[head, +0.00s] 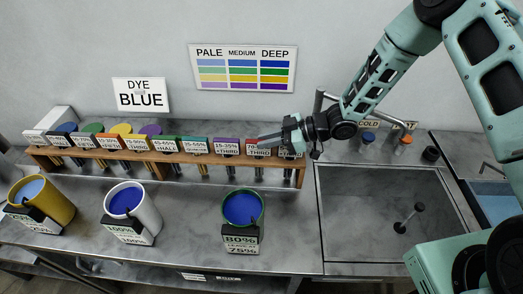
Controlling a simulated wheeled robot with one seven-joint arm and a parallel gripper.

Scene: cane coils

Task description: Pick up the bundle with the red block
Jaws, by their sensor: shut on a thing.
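A long wooden rack (200,160) on the counter holds a row of coloured blocks with white percentage cards, with dark bundle ends hanging below. A red block (264,151) with a card reading about 70-80% sits near the rack's right end. My gripper (270,137) reaches in from the right, with its fingers at the top of this red block. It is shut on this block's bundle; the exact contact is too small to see. Another red block (107,140) stands farther left in the row.
Yellow (45,200), white (147,218) and green-rimmed (260,210) pots of blue dye stand in front of the rack. A sink (365,210) with a tap lies right. A "DYE BLUE" sign (141,95) and colour chart (243,67) hang on the wall.

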